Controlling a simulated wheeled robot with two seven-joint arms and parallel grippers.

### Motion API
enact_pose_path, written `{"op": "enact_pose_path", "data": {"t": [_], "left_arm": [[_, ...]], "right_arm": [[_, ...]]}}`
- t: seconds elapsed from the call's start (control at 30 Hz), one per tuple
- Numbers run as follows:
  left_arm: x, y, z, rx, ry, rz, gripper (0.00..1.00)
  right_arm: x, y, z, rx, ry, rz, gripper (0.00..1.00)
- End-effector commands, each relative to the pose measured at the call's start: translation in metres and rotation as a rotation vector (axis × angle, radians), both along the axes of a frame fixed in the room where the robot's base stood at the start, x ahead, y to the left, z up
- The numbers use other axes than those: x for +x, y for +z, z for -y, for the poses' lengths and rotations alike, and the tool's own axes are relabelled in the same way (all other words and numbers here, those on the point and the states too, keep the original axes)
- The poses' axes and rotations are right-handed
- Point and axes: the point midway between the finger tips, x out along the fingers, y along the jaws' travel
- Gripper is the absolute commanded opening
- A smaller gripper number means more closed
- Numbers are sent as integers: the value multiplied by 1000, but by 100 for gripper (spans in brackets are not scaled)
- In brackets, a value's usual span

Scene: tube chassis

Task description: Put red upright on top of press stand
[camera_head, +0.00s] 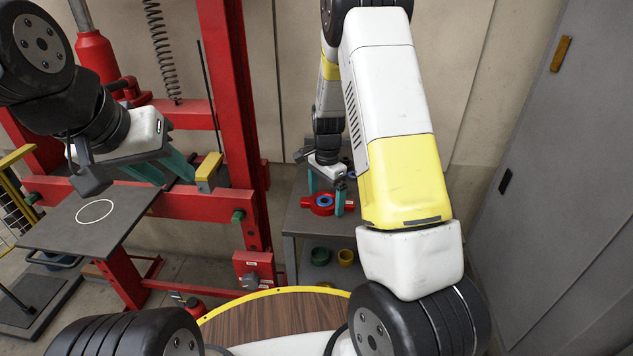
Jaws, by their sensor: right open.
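A red part (315,211), ring-shaped with a blue centre and side lugs, lies flat on a grey cart. My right gripper (326,208) reaches down over it from behind. Its teal fingers are apart, one on each side of the ring; I cannot tell whether they touch it. The press stand has a red frame (225,70) and a flat dark grey plate (68,232) with a white circle (95,211) on it. No part lies in the circle. My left gripper (181,183) hovers above the plate's far right side, its teal fingers apart with nothing visible between them.
The grey cart (296,221) has a lower shelf with a green ring (320,256) and a yellow ring (346,257). A yellow-and-grey block (208,172) is near my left fingertips. A round wooden table (275,315) with a yellow rim is in front. A grey cabinet (560,180) stands right.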

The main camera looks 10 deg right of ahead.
Motion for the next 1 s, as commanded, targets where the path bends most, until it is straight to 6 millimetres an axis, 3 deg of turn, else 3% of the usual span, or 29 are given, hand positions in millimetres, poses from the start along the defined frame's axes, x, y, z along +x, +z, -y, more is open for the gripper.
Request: {"op": "enact_pose_path", "data": {"t": [0.17, 0.53, 0.8, 0.93, 1.0], "left_arm": [[0, 0, 0, 0, 0, 0, 36], [0, 0, 0, 0, 0, 0, 36], [0, 0, 0, 0, 0, 0, 36], [0, 0, 0, 0, 0, 0, 36], [0, 0, 0, 0, 0, 0, 36]], "right_arm": [[1, 14, 0, 0, 1, 4, 97], [1, 90, -1, 1, 1, 5, 97], [0, 122, 0, 2, 3, 4, 97], [-10, 142, 0, 28, 50, 30, 97], [-22, 163, -1, 55, 113, 64, 97]]}}
